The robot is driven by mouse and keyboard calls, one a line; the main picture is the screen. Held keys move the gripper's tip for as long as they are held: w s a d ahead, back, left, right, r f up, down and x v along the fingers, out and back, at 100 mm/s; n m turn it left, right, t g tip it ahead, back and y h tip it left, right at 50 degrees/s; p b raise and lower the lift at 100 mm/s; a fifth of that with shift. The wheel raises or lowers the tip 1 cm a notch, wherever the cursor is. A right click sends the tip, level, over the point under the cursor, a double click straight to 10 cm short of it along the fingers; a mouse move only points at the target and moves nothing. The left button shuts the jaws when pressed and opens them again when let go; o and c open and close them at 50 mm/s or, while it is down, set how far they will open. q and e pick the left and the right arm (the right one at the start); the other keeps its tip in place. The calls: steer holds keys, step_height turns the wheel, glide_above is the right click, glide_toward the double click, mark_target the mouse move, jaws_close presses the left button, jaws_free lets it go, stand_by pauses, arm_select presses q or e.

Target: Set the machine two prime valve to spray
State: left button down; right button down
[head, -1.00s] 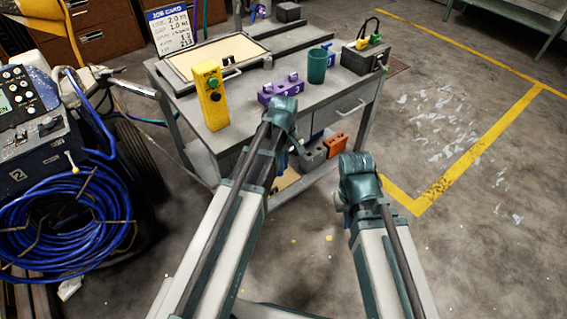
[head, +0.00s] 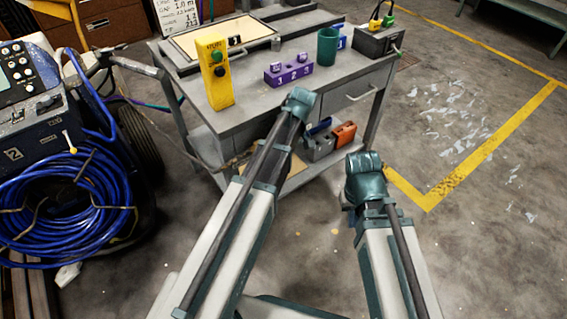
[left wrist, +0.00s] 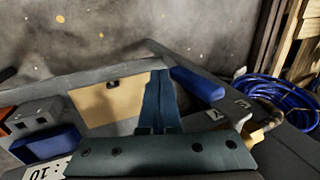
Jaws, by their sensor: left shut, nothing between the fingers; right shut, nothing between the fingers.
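Machine two (head: 30,115) stands at the left of the head view, dark blue with a "2" on its side and a gauge panel. A small lever with a yellow tip (head: 69,140) sticks out on its side above the coiled blue hose (head: 75,212); I cannot tell its setting. My left gripper (head: 298,102) is in front of the cart, far right of the machine; its fingers show shut and empty in the left wrist view (left wrist: 157,100). My right gripper (head: 362,168) is farther right over the floor, shut and empty, its fingers mostly hidden.
A grey cart (head: 255,112) stands ahead, with a yellow button box (head: 216,85), a purple numbered block (head: 288,74) and a green cup (head: 327,46) on top. Floor at right is open.

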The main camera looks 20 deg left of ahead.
arm_select(q)
steer(key=shift+s+a+f+g, duration=0.1)
steer(key=shift+s+f+g, duration=0.1)
steer(key=shift+g, duration=0.1)
arm_select(e)
steer(key=shift+f, duration=0.35)
arm_select(q)
steer(key=shift+r, duration=0.1)
